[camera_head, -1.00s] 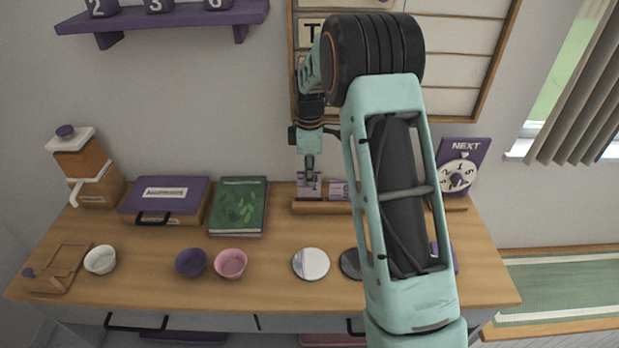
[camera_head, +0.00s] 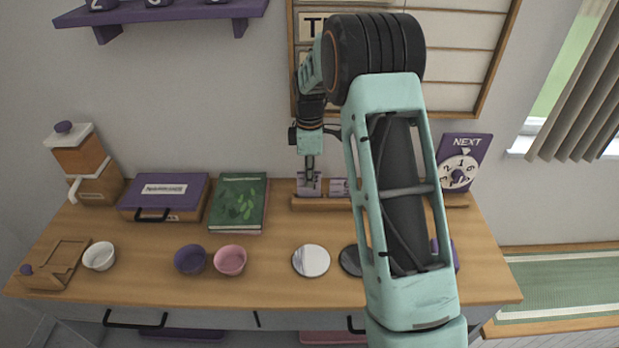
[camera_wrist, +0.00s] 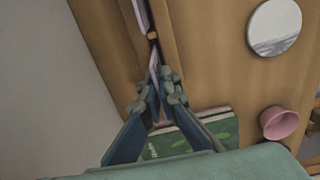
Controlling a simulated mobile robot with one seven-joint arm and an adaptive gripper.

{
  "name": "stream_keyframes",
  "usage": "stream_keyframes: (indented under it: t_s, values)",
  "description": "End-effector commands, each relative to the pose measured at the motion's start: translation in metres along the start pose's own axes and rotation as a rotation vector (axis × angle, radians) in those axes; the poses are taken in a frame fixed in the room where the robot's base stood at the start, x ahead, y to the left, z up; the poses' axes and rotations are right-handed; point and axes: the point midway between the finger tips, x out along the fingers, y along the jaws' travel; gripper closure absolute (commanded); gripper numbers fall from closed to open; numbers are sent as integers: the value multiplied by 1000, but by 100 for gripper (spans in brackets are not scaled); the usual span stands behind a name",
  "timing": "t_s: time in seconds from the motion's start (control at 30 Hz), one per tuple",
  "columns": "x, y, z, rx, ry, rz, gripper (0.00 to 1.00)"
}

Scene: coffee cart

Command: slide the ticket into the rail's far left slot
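A pale pinkish ticket (camera_head: 302,188) stands upright at the left end of the wooden rail (camera_head: 322,204), at the back of the counter. My gripper (camera_head: 310,182) points down at it, with its fingers closed about the ticket's upper part. In the wrist view my gripper (camera_wrist: 163,85) has its fingertips together on the thin ticket (camera_wrist: 154,62), seen nearly edge-on. The ticket's lower edge meets the rail in the head view; whether it sits fully in the slot I cannot tell. Another ticket (camera_head: 338,187) stands farther right in the rail, partly hidden by my arm.
A green book (camera_head: 238,202) and a purple-lidded box (camera_head: 164,196) lie left of the rail. A round mirror-like disc (camera_head: 311,261), pink bowl (camera_head: 230,260) and purple bowl (camera_head: 190,260) stand in front. A NEXT dial (camera_head: 460,165) is at right. A framed board (camera_head: 470,60) hangs above.

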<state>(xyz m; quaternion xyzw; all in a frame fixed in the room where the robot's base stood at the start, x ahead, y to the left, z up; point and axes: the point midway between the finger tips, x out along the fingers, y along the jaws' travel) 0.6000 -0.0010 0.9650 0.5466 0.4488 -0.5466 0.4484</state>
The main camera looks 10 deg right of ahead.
Motion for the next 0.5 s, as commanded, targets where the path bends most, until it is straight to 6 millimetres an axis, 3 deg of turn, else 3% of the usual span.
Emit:
stream_keyframes:
  t_s: [0.5]
  values:
    - [14, 0, 0, 0, 0, 0, 100]
